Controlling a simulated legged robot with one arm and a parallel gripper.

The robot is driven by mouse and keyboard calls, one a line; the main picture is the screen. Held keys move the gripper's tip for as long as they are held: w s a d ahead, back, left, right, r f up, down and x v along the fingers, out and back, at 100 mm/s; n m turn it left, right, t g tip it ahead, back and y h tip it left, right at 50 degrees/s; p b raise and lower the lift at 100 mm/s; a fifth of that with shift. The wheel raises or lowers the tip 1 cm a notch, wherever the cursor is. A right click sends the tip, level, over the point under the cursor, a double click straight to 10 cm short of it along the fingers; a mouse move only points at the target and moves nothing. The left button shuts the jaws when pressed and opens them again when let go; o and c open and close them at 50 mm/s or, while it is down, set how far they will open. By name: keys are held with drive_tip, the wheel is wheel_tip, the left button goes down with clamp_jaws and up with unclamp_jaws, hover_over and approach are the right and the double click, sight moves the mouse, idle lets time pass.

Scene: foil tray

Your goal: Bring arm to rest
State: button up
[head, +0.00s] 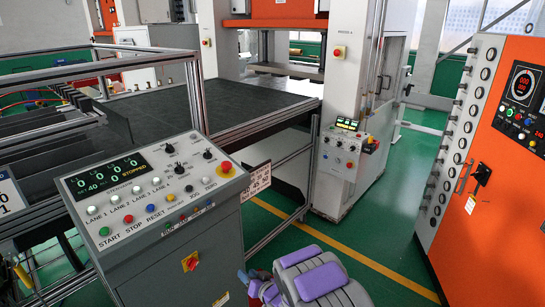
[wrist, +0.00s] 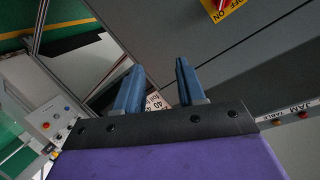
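My gripper (wrist: 160,72) shows in the wrist view with its two blue fingers apart. There is nothing between them. My arm (head: 312,281), grey and purple, shows folded low at the bottom middle of the head view, just right of the control console (head: 145,190). In the head view I cannot make out the fingers. In the wrist view the fingers appear in front of a dark grey panel (wrist: 225,60), and I cannot tell how far off it is.
A white machine column with a small control box (head: 342,148) stands beyond the arm. An orange cabinet (head: 500,190) stands at the right. Green floor (head: 385,225) with a yellow line (head: 345,260) lies open between them. A dark table (head: 170,110) is behind the console.

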drive_tip(key=d+r+g+h+b, duration=0.1)
drive_tip(key=d+r+h, duration=0.6)
drive_tip(key=d, duration=0.7)
drive_tip(key=s+d+r+m+g+h+b, duration=0.1)
drive_tip(key=s+d+r+m+g+h, duration=0.15)
drive_tip(key=s+d+r, duration=0.65)
drive_tip(key=s+r+g, duration=0.2)
drive_tip(key=s+g, duration=0.1)
drive_tip(key=s, duration=1)
drive_tip(key=s+r+g+b, duration=0.1)
drive_tip(key=s+r+g, duration=0.1)
drive_tip(key=s, duration=1.1)
drive_tip(key=s+r+g+b, duration=0.1)
drive_tip(key=s+r+g, duration=0.2)
drive_tip(key=s, duration=1)
drive_tip(key=shift+s+n+g, duration=0.4)
drive_tip(key=shift+n+g, duration=0.05)
drive_tip(key=shift+g, duration=0.4)
